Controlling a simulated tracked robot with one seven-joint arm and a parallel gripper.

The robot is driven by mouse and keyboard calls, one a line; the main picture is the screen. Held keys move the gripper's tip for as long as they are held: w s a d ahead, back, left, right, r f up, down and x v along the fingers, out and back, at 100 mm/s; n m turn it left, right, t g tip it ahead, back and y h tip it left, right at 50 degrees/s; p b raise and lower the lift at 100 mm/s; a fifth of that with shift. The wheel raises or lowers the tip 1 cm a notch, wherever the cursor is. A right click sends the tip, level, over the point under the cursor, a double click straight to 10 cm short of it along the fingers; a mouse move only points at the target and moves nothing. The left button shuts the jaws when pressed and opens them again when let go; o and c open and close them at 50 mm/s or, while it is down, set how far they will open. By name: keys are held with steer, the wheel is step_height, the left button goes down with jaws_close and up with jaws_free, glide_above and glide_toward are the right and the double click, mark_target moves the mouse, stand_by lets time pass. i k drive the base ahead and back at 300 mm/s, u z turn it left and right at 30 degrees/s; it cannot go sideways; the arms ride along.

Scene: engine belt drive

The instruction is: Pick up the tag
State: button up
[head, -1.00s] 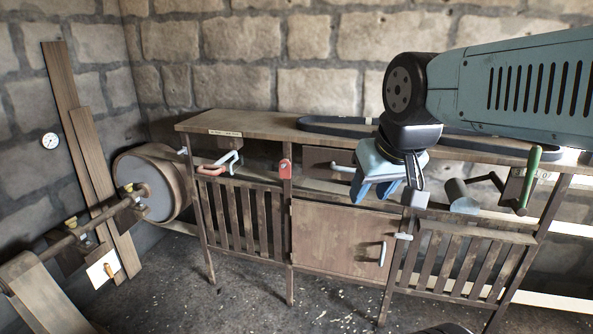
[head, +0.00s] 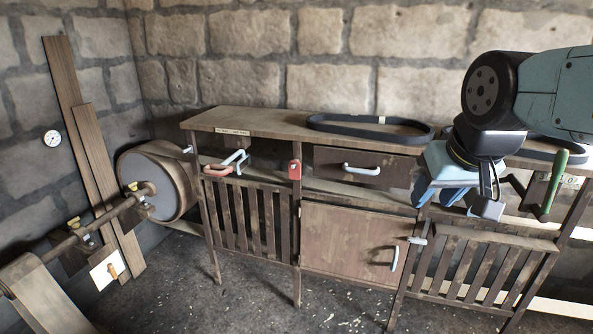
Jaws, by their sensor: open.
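A small red tag (head: 295,169) with a pale mark hangs upright on the front post of the wooden bench, just left of the drawer. My gripper (head: 438,197) is at the right of the head view, in front of the bench, with its blue fingers pointing down. It is open and apart from the tag, well to its right. I see nothing between the fingers, though their far side is hidden.
The bench (head: 240,121) carries a black belt (head: 370,131) on top. A drawer handle (head: 361,170), a red-and-grey handle (head: 228,164) and a green-handled crank (head: 554,183) stick out in front. A white card (head: 104,271) is at lower left. The floor before the bench is clear.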

mark_target(295, 173)
steer(key=z, duration=0.05)
steer(key=i, duration=0.95)
steer(key=u, duration=0.1)
